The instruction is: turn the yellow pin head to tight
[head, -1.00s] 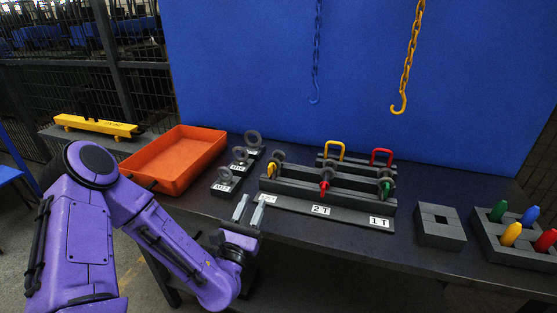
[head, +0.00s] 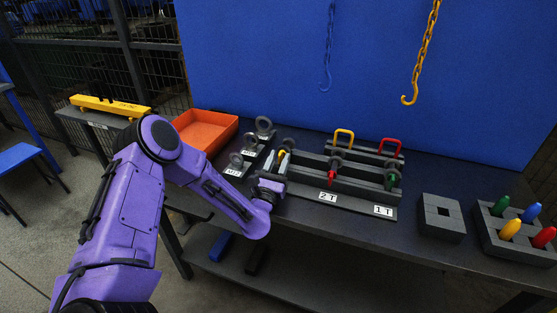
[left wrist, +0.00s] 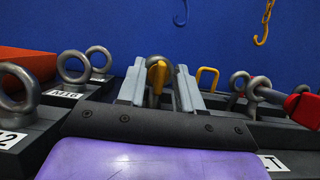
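The yellow pin head (head: 282,154) is on the shackle at the left end of the dark rack (head: 350,190). In the left wrist view the yellow pin head (left wrist: 157,75) shows between my two grey fingers, with a gap on either side. A grey shackle ring stands behind it. My left gripper (head: 276,161) is open, with its fingers pointing at the pin head; it also shows in the left wrist view (left wrist: 161,66). I cannot tell how far the fingers reach past the pin head. My right gripper is not in view.
Grey eyebolts on labelled blocks (head: 236,163) stand close on the left, by the orange tray (head: 206,131). A yellow hook (head: 409,99) hangs above. A square block (head: 443,232) stands farther right.

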